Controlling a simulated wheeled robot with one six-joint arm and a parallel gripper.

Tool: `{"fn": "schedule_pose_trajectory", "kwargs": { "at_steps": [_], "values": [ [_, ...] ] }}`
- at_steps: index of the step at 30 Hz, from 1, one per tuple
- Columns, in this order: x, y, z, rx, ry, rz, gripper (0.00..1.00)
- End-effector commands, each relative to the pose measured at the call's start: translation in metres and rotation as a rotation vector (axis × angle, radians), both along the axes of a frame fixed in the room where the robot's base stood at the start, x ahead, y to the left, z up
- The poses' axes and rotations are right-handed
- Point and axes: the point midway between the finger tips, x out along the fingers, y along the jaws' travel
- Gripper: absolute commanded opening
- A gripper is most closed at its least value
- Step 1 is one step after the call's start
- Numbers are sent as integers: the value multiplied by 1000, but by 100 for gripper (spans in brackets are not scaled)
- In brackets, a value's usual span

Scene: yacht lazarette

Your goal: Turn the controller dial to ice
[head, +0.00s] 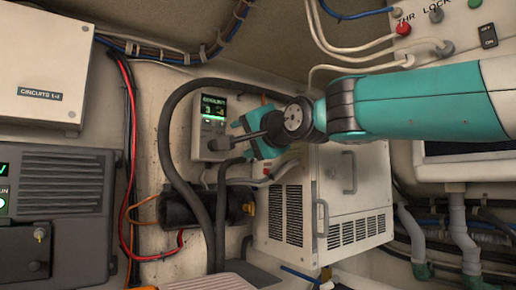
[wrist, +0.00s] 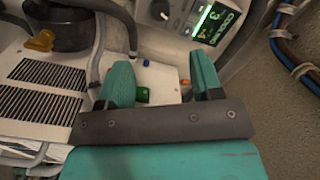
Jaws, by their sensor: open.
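The controller (head: 209,118) is a pale box on the wall in the head view, with a lit screen at its top. The dial (wrist: 160,10) is a dark round knob beside the screen, cut by the top edge of the wrist view. Its pointer setting cannot be read. My gripper (head: 243,136) is just right of the controller in the head view. In the wrist view my gripper (wrist: 160,66) has its teal fingers apart with nothing held between them, and the dial lies beyond the tips.
A white vented unit (head: 325,195) with handles stands below my arm. A thick black hose (head: 165,135) loops left of the controller, and a black cylinder (head: 190,208) sits below it. A switch panel (head: 440,30) is at upper right.

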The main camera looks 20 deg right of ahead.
Motion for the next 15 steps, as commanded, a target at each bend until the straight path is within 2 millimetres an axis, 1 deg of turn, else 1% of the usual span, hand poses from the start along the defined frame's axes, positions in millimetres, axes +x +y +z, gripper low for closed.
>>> {"fn": "schedule_pose_trajectory", "kwargs": {
  "at_steps": [1, 3, 6, 10, 15],
  "values": [
    [-12, -3, -3, 1, -4, 0, 60],
    [-23, -5, -2, 1, -3, -1, 60],
    [-35, -8, -1, 0, -1, -2, 60],
    [-43, -9, 0, 0, 0, -1, 60],
    [-45, -9, 0, 0, 1, 0, 60]
  ]
}}
